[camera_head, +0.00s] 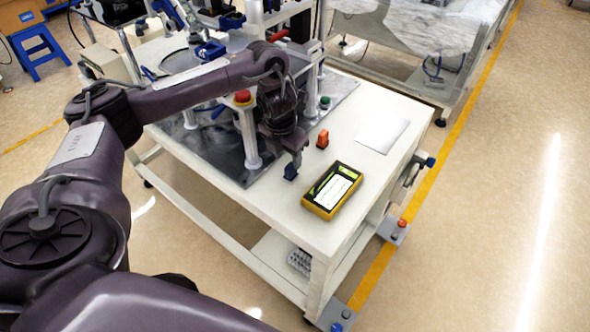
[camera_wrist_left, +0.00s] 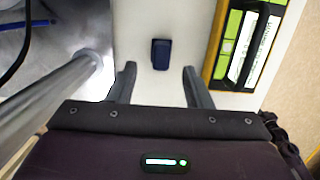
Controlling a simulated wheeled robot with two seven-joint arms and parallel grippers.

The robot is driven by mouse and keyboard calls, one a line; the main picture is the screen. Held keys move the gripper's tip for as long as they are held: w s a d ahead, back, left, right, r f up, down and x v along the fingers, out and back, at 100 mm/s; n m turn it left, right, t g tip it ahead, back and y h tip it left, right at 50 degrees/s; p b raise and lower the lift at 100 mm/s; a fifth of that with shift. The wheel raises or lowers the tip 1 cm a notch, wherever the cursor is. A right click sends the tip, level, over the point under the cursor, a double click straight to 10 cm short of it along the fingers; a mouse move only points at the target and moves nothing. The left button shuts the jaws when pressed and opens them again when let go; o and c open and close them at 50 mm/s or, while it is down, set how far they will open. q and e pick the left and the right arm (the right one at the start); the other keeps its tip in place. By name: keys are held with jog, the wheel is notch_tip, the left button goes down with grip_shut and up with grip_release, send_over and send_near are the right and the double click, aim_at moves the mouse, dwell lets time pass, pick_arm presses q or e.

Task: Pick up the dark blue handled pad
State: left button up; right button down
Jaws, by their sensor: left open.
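The dark blue handled pad (camera_wrist_left: 160,54) stands on the pale tabletop, small and blocky, ahead of my left gripper (camera_wrist_left: 159,71). The gripper's two fingers are apart, with the pad centred in line with the gap and just beyond the fingertips. Nothing is held. In the head view, the pad (camera_head: 290,172) shows as a small dark blue patch just below the gripper, partly hidden by it. The gap between pad and fingers is hard to judge there. My right gripper is not in view.
A yellow-framed meter (camera_head: 332,190) lies right of the pad. An orange block (camera_head: 322,139) and a white sheet (camera_head: 381,133) are farther back. A metal post (camera_head: 248,141) of the feeder rig stands close on the left. The table's front edge is near.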

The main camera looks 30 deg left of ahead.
aim_at(291, 165)
pick_arm(q)
notch_tip(291, 165, down, 4)
jog(key=shift+w+d+r+b, duration=0.15)
jog(key=shift+r+b, duration=0.1)
jog(key=shift+b, duration=0.25)
jog(key=shift+w+f, duration=0.2)
jog(key=shift+f, duration=0.25)
jog(key=shift+w+f, duration=0.2)
jog(key=shift+f, duration=0.45)
jog(key=shift+s, duration=0.1)
jog(key=c, duration=0.6)
grip_shut()
jog(key=shift+r, duration=0.1)
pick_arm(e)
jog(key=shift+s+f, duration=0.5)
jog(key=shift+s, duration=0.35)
pick_arm(q)
jog(key=shift+r, duration=0.1)
